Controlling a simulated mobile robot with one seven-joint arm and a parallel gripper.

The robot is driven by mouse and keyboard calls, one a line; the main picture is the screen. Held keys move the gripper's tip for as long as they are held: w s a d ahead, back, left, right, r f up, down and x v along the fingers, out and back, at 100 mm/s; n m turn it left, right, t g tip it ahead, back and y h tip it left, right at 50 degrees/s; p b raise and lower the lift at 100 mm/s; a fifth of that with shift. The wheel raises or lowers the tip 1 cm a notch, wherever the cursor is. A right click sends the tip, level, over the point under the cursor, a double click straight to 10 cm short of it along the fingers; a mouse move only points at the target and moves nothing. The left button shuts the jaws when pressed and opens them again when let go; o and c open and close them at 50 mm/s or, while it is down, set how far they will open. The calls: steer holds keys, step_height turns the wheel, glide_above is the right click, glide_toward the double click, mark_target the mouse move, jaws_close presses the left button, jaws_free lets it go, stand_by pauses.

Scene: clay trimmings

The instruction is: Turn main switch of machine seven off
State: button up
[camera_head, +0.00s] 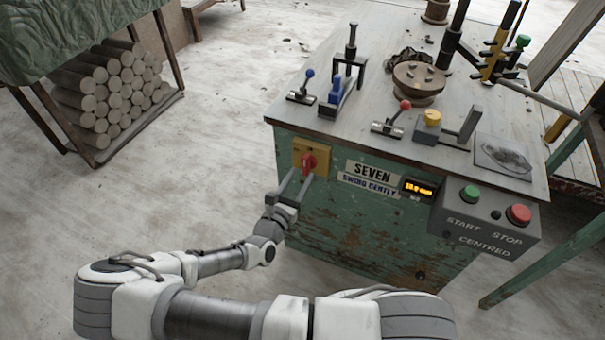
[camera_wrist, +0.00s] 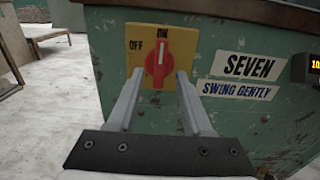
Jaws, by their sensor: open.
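The main switch is a red rotary knob (camera_head: 309,162) on a yellow plate (camera_head: 299,150), on the green front of the machine labelled SEVEN. In the wrist view the knob (camera_wrist: 157,62) has a white mark pointing up at ON; OFF is printed to its left on the plate (camera_wrist: 138,32). My gripper (camera_head: 297,177) is open in front of the switch. In the wrist view its two fingers (camera_wrist: 160,76) reach to either side of the knob's lower part. I cannot tell whether they touch it.
On the same front are the SEVEN label (camera_head: 370,169), a lit display (camera_head: 419,189), and a grey box with a green START button (camera_head: 469,194) and a red STOP button (camera_head: 518,214). Levers and clamps stand on the machine's top. A log rack (camera_head: 108,100) is at left; floor between is clear.

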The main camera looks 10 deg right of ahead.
steer(key=shift+x, duration=1.25)
jaws_close()
